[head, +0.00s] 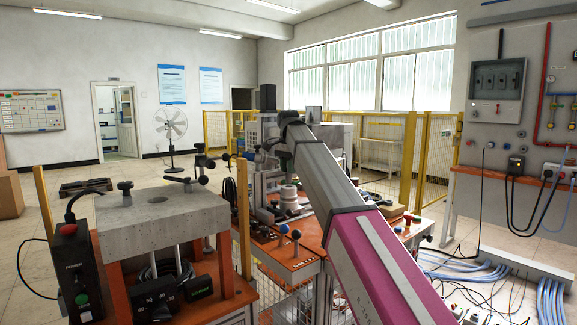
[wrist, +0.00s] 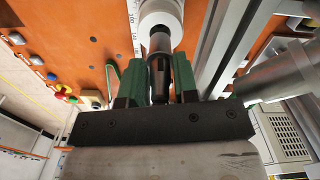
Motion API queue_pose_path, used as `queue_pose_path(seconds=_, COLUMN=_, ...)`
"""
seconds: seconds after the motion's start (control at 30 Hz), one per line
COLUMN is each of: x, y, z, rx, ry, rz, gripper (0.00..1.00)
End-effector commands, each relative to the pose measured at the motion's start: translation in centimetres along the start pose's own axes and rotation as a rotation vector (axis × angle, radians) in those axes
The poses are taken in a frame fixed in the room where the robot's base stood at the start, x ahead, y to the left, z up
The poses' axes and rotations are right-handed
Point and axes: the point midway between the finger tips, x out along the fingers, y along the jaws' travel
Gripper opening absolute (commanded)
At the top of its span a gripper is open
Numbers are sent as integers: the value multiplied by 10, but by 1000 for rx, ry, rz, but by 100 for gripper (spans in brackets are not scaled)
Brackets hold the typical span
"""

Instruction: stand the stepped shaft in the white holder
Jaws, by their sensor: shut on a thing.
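My gripper (wrist: 160,72) is shut on the stepped shaft (wrist: 164,78) in the wrist view, with a green finger on each side. The shaft is dark, with a narrower rounded end toward the gripper body and a wider greyish end away from it. The white holder (wrist: 174,12), a round ring, lies just beyond that far end at the top of the wrist view. The shaft's far end overlaps the holder's opening in the picture; I cannot tell whether it is inside. In the head view a pale round holder (head: 289,196) stands on the orange bench, and the shaft cannot be made out.
The orange bench (head: 306,268) carries blue-topped knobs (head: 284,229) at its front. Metal rails (wrist: 213,48) run close to the right of the holder in the wrist view. A grey slab table (head: 155,212) stands at left. Yellow fencing (head: 384,150) stands behind.

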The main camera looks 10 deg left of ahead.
Motion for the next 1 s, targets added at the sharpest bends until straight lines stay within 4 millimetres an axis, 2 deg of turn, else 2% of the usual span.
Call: queue_pose_path(seconds=1.0, x=35, y=0, z=0, rx=0, ry=0, rz=0, gripper=0)
